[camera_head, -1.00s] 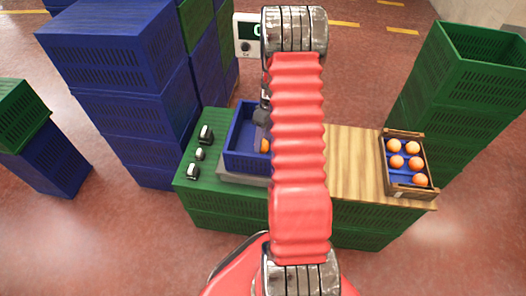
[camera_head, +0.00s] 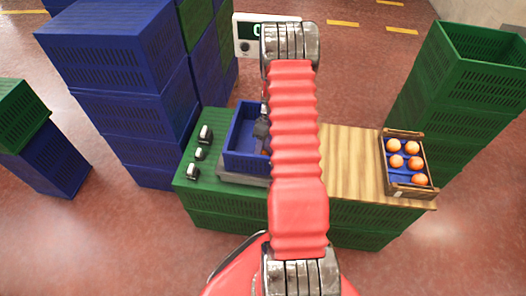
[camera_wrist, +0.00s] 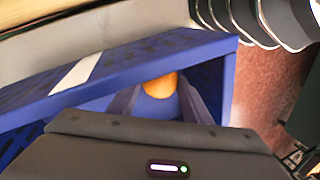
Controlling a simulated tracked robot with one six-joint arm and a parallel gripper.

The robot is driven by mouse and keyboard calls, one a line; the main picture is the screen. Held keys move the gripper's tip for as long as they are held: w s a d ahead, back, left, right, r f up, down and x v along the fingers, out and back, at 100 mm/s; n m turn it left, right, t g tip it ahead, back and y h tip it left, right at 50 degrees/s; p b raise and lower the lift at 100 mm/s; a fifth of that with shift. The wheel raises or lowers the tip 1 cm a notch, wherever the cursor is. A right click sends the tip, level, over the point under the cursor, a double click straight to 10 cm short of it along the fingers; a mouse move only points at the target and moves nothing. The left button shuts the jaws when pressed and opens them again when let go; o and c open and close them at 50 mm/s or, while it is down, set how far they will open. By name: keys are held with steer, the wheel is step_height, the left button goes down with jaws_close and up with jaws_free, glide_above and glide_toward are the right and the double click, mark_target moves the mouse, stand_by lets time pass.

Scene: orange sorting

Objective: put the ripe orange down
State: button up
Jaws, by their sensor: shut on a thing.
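The orange (camera_wrist: 160,85) shows in the wrist view between the two dark fingers of my gripper (camera_wrist: 161,97), which is shut on it. The fingers and the orange are inside the blue crate (camera_wrist: 200,48); whether the orange touches the crate floor I cannot tell. In the head view my gripper (camera_head: 263,132) reaches into the same blue crate (camera_head: 236,138) on the green stand. My red arm hides the crate's right part and most of the orange there.
A wooden crate (camera_head: 389,180) with several oranges stands on the wooden board (camera_head: 345,165) at right. Three dark-and-white knobs (camera_head: 200,153) sit left of the blue crate. A display (camera_head: 247,31) stands behind. Tall crate stacks (camera_head: 125,75) rise at left and right.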

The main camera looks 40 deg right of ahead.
steer(key=shift+f, duration=0.1)
steer(key=o, duration=0.8)
steer(key=v, duration=1.2)
stand_by(0.4)
